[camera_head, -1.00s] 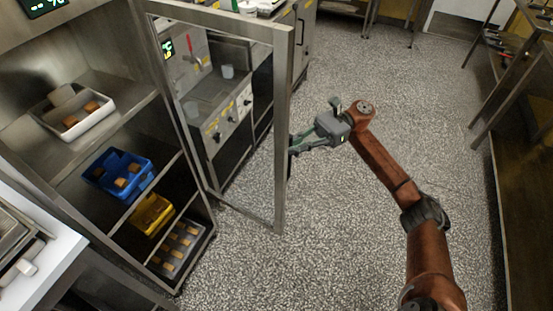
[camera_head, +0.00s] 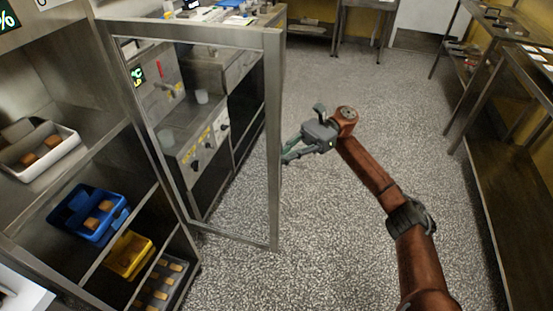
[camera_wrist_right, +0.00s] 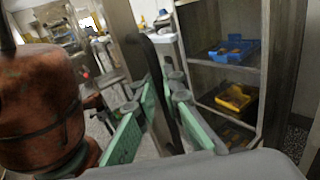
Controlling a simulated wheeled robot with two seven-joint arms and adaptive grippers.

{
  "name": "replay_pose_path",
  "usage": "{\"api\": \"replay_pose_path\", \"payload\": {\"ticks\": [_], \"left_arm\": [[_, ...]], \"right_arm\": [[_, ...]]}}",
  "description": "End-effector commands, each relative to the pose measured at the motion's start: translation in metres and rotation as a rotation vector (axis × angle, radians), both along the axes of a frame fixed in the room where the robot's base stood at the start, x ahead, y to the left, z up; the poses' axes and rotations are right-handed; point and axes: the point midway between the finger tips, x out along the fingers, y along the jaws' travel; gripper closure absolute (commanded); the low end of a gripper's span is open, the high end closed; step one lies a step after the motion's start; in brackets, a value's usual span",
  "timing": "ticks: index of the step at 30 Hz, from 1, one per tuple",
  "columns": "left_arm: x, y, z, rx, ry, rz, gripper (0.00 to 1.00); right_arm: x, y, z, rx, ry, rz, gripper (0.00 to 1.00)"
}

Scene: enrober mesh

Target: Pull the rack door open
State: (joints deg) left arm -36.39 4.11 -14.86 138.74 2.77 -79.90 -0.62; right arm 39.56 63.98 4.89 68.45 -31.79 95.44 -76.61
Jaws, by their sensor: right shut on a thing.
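The rack door (camera_head: 272,150) is a metal-framed door with a see-through panel, standing open out from the rack (camera_head: 165,215). Its hinged side is at the rack, and its free edge points right. My right gripper (camera_head: 287,155) is at this free edge, about halfway down. In the right wrist view its green-padded fingers (camera_wrist_right: 158,105) close around a dark upright handle (camera_wrist_right: 155,75) on the door. The finger contact is partly hidden in the head view. My left gripper is in neither view.
The rack shelves hold a white tray (camera_head: 62,150), a blue bin (camera_head: 116,222), a yellow bin (camera_head: 146,262) and a lower tray. A steel machine (camera_head: 215,140) shows through the door. Steel tables (camera_head: 490,150) stand right. Speckled floor (camera_head: 330,240) between is clear.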

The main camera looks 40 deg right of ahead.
Motion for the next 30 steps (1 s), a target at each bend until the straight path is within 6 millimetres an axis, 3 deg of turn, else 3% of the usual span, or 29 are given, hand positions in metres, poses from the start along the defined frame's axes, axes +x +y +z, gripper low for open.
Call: {"api": "replay_pose_path", "payload": {"ticks": [5, 6, 13, 22, 26, 30], "left_arm": [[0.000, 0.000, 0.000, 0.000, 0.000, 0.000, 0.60], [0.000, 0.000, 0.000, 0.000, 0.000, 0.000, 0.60], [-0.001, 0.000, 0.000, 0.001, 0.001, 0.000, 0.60], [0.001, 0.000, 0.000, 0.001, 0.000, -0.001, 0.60], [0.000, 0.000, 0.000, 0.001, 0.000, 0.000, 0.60], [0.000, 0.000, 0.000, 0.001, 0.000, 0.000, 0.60]], "right_arm": [[-0.002, -0.001, -0.001, -0.002, 0.004, 0.006, 1.00], [-0.002, -0.001, -0.001, -0.003, 0.004, 0.006, 0.91], [0.000, 0.002, -0.001, -0.002, 0.002, 0.008, 0.75], [0.000, 0.000, -0.001, -0.001, 0.001, 0.006, 0.75], [0.000, -0.012, 0.000, -0.001, 0.002, 0.002, 0.75], [-0.002, -0.038, 0.000, -0.001, 0.002, 0.000, 0.75]]}}
